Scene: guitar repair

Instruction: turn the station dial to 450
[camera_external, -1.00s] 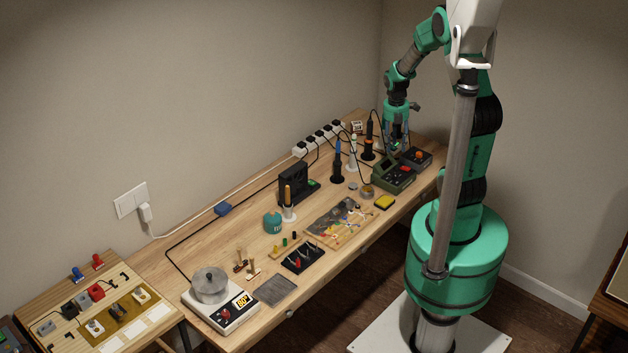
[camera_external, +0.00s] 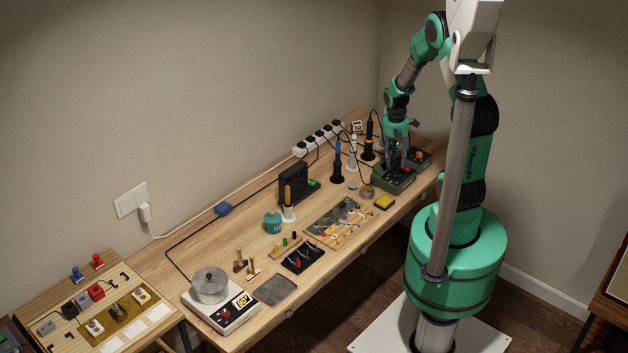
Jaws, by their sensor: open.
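A dark green station box (camera_external: 392,180) stands near the right end of the bench. My gripper (camera_external: 390,167) is open, pointing down right over it, with its fingers in front of part of its top. I cannot tell whether the fingers touch the box. A dial on this box and its setting are too small or hidden to make out. A second dark station box (camera_external: 420,158) with an orange knob (camera_external: 419,155) stands just to the right, behind it.
Soldering irons in stands, one blue (camera_external: 337,165) and one orange-black (camera_external: 369,138), stand left of and behind the station. A yellow sponge tray (camera_external: 384,202) and a small round tin (camera_external: 366,192) lie in front. A power strip (camera_external: 319,139) runs along the wall.

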